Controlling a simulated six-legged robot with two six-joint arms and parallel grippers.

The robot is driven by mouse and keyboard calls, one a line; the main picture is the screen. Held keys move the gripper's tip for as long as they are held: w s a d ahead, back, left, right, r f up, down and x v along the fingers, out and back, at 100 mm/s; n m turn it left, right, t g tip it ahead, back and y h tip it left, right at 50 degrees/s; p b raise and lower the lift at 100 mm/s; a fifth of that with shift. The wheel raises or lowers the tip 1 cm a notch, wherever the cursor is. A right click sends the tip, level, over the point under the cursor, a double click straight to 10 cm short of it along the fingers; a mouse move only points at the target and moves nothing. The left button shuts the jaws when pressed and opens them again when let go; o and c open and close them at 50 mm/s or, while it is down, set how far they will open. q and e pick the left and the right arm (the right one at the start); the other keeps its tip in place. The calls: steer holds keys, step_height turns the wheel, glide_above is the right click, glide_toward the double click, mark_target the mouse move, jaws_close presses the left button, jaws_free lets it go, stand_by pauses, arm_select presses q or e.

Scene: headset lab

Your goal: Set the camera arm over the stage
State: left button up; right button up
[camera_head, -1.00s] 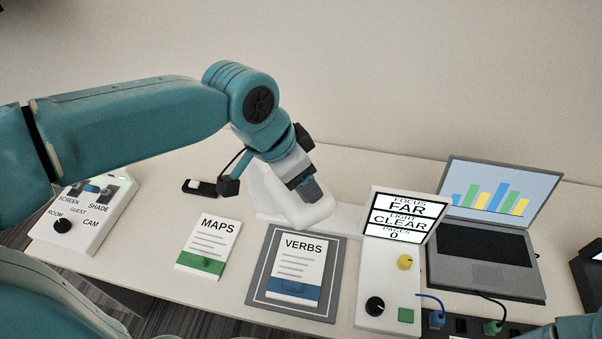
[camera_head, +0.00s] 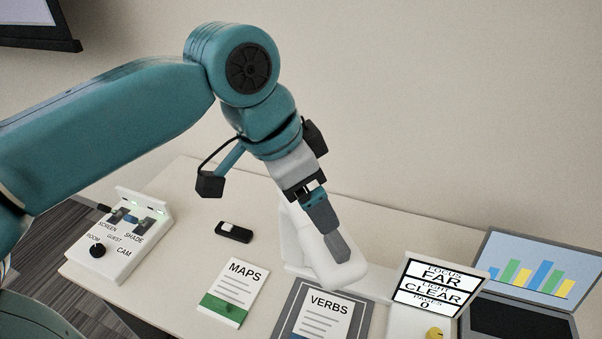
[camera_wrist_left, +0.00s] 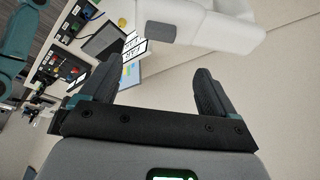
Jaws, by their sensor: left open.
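The white camera arm (camera_head: 301,240) leans forward from the back of the table, its rounded head end in line with the top edge of the VERBS card (camera_head: 325,317). That card lies on the grey stage mat (camera_head: 288,318). My left gripper (camera_head: 322,215) is open beside the arm's upper end and partly hides it. In the left wrist view the white camera arm (camera_wrist_left: 225,28) with its grey pad (camera_wrist_left: 160,32) lies ahead of the open fingers (camera_wrist_left: 155,78). The pad seems just beyond the fingertips; contact cannot be told. My right gripper is not in view.
A MAPS card (camera_head: 232,293) lies left of the mat. A switch panel (camera_head: 120,245) and a small black device (camera_head: 233,232) are farther left. A status screen (camera_head: 432,287) reads FAR, CLEAR, 0. A laptop (camera_head: 530,285) stands at the right.

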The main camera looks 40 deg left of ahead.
arm_select(q)
steer(key=v, duration=0.3)
steer(key=shift+r, duration=0.15)
stand_by(0.4)
